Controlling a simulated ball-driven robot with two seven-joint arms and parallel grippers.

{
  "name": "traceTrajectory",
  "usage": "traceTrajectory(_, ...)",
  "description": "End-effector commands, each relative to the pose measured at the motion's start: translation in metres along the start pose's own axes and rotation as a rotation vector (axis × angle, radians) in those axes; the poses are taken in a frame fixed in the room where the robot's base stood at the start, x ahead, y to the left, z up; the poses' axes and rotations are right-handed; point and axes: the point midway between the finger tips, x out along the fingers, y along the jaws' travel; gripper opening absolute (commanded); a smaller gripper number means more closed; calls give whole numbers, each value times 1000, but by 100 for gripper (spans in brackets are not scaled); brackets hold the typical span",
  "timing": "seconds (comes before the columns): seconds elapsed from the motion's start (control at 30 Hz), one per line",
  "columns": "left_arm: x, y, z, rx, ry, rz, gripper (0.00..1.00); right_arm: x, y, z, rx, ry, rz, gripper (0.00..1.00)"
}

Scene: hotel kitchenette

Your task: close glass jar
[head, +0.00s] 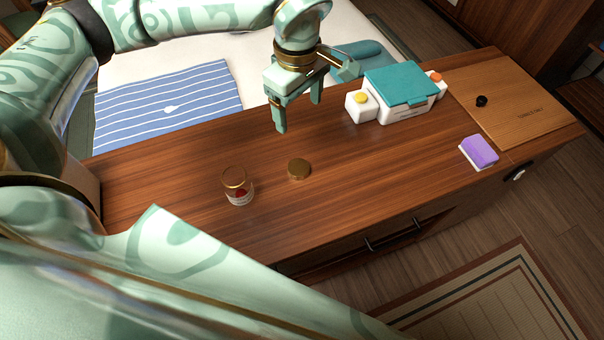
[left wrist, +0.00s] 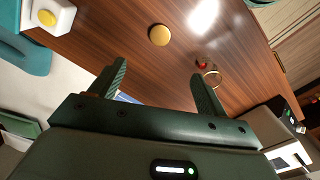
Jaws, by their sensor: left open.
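The small glass jar (head: 239,190) stands upright on the wooden counter, with a gold rim at its open top and something red inside. The round gold lid (head: 299,169) lies flat on the counter to its right, apart from it. My left gripper (head: 298,112) is open and empty, above the counter and farther back than the lid. In the left wrist view the lid (left wrist: 159,35) shows beyond the open fingers (left wrist: 158,76), and the jar (left wrist: 208,71) is near the right fingertip. My right gripper is not in view.
A white box with a teal lid (head: 402,84) and a white container with a yellow cap (head: 361,104) stand right of my left gripper. A purple sponge (head: 480,151) and a wooden board (head: 515,105) are farther right. The counter around jar and lid is clear.

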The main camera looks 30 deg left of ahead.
Motion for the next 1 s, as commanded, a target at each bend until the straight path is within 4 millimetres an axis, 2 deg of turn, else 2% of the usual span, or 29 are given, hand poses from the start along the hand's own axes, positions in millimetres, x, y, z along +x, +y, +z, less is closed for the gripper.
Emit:
traceTrajectory(0.03,24,1,0,0,-3,-11,76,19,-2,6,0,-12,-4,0)
traceTrajectory(0.2,45,2,0,0,-6,-22,76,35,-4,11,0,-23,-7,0)
traceTrajectory(0.63,47,2,0,0,-7,-23,76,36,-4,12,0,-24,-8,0)
traceTrajectory(0.73,54,2,0,0,-7,-24,76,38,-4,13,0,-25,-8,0)
traceTrajectory(0.87,77,0,0,0,-9,-28,76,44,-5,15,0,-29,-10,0)
traceTrajectory(1.0,109,0,1,1,-9,-29,76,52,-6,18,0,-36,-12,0)
